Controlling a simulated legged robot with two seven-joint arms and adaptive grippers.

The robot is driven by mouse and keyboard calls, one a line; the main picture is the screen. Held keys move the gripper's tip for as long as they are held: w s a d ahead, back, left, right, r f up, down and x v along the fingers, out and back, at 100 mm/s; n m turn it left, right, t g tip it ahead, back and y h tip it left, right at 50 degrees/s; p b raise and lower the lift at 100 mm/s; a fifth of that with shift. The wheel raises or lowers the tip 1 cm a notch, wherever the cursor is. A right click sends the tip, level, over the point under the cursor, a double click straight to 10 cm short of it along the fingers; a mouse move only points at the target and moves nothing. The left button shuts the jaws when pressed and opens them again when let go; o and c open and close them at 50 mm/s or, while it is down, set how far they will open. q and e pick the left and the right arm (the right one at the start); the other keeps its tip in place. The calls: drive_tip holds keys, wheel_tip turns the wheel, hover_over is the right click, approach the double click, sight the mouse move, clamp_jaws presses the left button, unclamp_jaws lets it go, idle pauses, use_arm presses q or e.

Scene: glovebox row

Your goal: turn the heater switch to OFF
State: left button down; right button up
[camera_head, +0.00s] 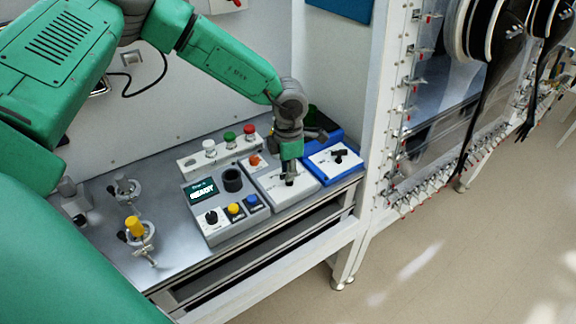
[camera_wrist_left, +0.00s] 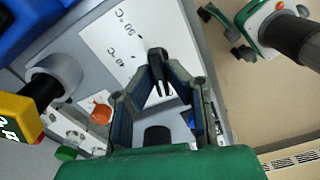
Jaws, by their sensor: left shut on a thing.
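The heater switch is a black knob (camera_wrist_left: 155,54) on a white panel (camera_wrist_left: 120,45) with temperature marks in °C. In the head view this panel is the white box (camera_head: 270,187) in the middle of the bench's right part. My left gripper (camera_head: 289,180) points down over it. In the left wrist view the fingers of my left gripper (camera_wrist_left: 158,82) come together at the black knob and are shut on it. The fingers partly hide the knob in the head view. I cannot read an OFF mark. My right gripper is not in view.
A blue-framed box (camera_head: 354,174) with a black knob stands close on the right. A control box (camera_head: 217,229) with a READY display and coloured buttons stands left. Red, green and white knobs (camera_head: 230,139) line the back. A yellow-topped clamp (camera_head: 135,229) stands at the left front.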

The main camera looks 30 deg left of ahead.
use_arm(q)
drive_tip(key=c, duration=1.6)
unclamp_jaws()
drive_tip(key=shift+w+f, duration=0.1)
drive_tip(key=shift+w, duration=0.15)
drive_tip(key=shift+r, duration=0.25)
wheel_tip(320, 180, up, 11)
drive_tip(key=shift+r, duration=0.15)
drive_tip(key=shift+w, duration=0.1)
